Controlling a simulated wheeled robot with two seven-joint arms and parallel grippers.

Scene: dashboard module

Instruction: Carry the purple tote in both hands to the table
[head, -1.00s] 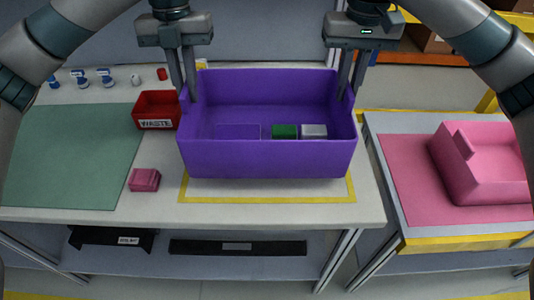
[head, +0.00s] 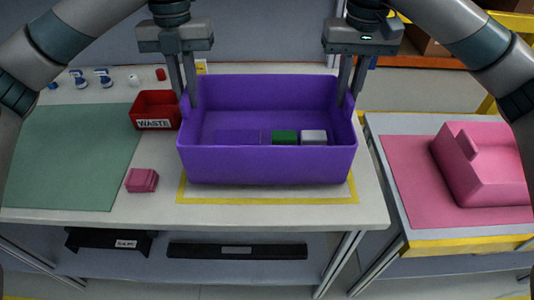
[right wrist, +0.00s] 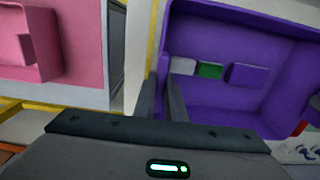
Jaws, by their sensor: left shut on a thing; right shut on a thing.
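The purple tote (head: 265,166) is upright over the yellow-outlined area of the white table (head: 375,208). Whether its base touches the table I cannot tell. Inside it lie a purple block (head: 238,137), a green block (head: 284,137) and a white block (head: 313,137). My left gripper (head: 188,100) is shut on the tote's left wall. My right gripper (head: 347,98) is shut on its right wall. The right wrist view shows the tote (right wrist: 225,110) beside my right gripper's fingers (right wrist: 160,103).
A red waste bin (head: 155,111) stands close to the tote's left side. A pink block (head: 142,180) and a green mat (head: 75,155) lie further left. Small items stand at the back left.

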